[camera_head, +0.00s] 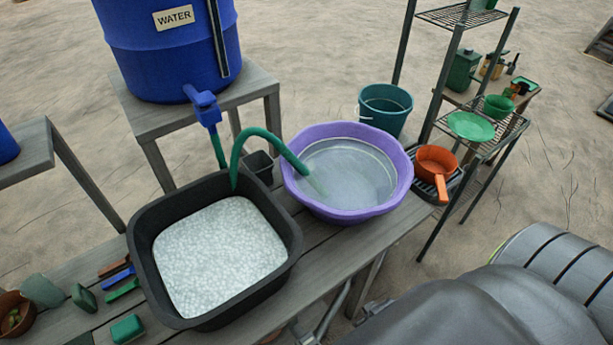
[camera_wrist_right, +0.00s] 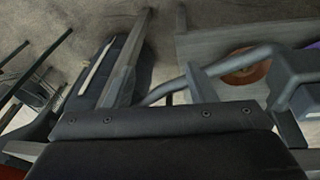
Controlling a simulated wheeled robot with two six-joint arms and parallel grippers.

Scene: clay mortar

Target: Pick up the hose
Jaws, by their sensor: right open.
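The green hose (camera_head: 263,139) arches from beside the black tub to the purple basin (camera_head: 303,204). One end hangs into the basin's water; the other goes down near the tub's back rim. A short green piece (camera_head: 219,151) hangs below the blue tap (camera_head: 203,105) of the water barrel (camera_head: 175,60). Whether it joins the arch is hidden behind the tub rim. My right gripper (camera_wrist_right: 165,120) shows only in part in the right wrist view, open, with no hose visible near it. My left gripper is not in view.
The black tub (camera_head: 140,235) holds pale, speckled contents on the wooden bench (camera_head: 345,245). Brushes and green blocks (camera_head: 127,328) lie left of it. A teal bucket (camera_head: 385,108), an orange pan (camera_head: 435,160) and a metal shelf (camera_head: 452,75) stand to the right. The barrel rests on a stand.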

